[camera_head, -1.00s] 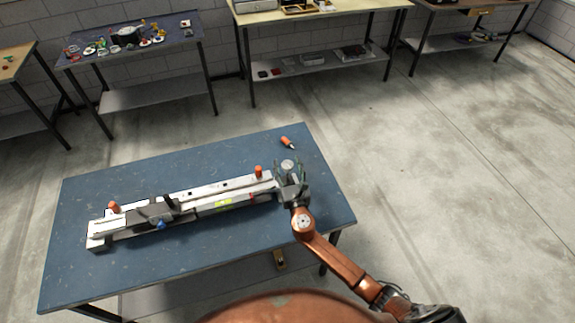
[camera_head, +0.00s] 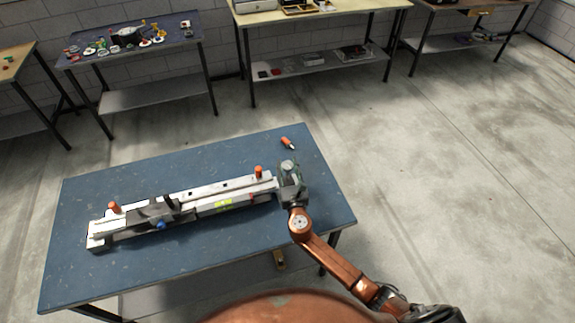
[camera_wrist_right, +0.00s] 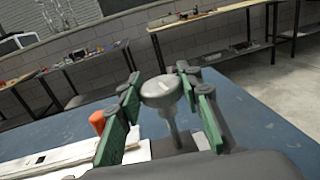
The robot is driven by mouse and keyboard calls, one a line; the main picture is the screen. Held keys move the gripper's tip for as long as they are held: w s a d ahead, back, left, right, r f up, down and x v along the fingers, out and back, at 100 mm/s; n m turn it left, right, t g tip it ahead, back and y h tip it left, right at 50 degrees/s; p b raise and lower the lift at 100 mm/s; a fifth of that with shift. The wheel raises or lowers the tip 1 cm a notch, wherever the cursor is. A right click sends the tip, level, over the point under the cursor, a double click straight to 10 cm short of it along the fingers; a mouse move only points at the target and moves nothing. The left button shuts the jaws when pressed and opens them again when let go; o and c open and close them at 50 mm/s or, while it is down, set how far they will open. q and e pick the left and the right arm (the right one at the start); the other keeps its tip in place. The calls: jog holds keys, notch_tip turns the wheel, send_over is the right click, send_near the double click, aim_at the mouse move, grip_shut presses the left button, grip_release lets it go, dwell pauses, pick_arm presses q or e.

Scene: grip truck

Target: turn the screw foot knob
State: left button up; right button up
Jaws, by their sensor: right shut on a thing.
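The screw foot knob (camera_head: 288,165) is a round light grey disc near the right end of the blue table. In the right wrist view the knob (camera_wrist_right: 160,91) is a metal cap on a thin upright stem, between the green finger pads. My right gripper (camera_head: 289,174) is shut on it, with a finger on each side. The gripper's fingers also show in the right wrist view (camera_wrist_right: 158,100). A long white and grey rail device (camera_head: 190,205) with orange knobs lies to the left of the gripper. My left gripper is not in view.
The blue table (camera_head: 110,280) has free room in front of and behind the device. A small orange-handled thing (camera_head: 287,142) lies behind the knob. Orange knobs (camera_head: 258,171) stick up from the device. Other workbenches stand along the far wall.

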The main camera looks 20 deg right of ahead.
jog(key=m+h, duration=0.1)
jog(key=h, duration=0.1)
jog(key=shift+a+m+h, duration=0.1)
jog(key=shift+m+h, duration=0.3)
jog(key=shift+m+g+h, duration=0.7)
jog(key=shift+m+h, duration=0.1)
jog(key=shift+h, duration=0.4)
jog(key=m+g+h, duration=0.1)
jog(key=m+h, duration=0.1)
jog(key=shift+f+h, duration=0.1)
jog(key=shift+h, duration=0.2)
jog(key=shift+m+g+h+b, duration=0.55)
jog(key=shift+m+g+h, duration=0.35)
jog(key=shift+g+h, duration=0.2)
jog(key=shift+h, duration=0.3)
jog(key=o, duration=1.2)
